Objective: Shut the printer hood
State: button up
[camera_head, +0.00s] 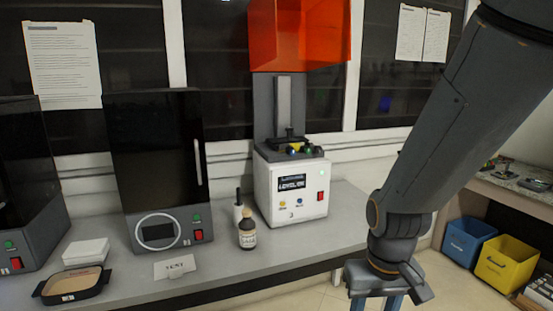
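The printer (291,195) is a white and grey machine on the bench, with a lit display, a red switch and a dark column. Its hood (299,36) is a translucent orange box, raised high above the printer's build area at the column's top. The hood's top is cut off by the picture edge. My gripper (376,303) is low at the bottom edge, right of the bench and well below the hood, pointing down. Its two blue-grey fingers stand apart with nothing seen between them; their tips are cut off.
A brown bottle (247,230) stands just left of the printer. Dark-hooded machines (157,160) stand further left, with a card (175,267) and a shallow tray (72,286) in front. Blue (467,240) and yellow (506,263) bins stand under the right bench. Bare bench lies right of the printer.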

aim_at(285, 36)
jog(key=u, duration=1)
jog(key=i, duration=0.75)
jog(key=z, duration=0.2)
